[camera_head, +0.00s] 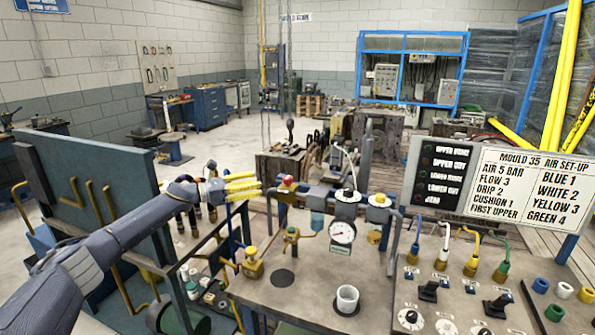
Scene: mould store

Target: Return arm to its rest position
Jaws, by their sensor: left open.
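My left arm (110,241) reaches in from the lower left, over a blue upright panel (92,170). My left gripper (257,185), with yellow fingers, is at its end, open. It appears empty, beside the pipework at the bench's left rear. A red-topped valve (288,182) shows just right of the fingertips; whether they touch it I cannot tell. My right gripper is not in view.
The bench (312,272) carries a pressure gauge (342,232), a white cup (347,298) and brass valves (253,263). A switch panel (460,302) with coloured hoses is at right, below a set-up sign (532,185). Open floor lies behind.

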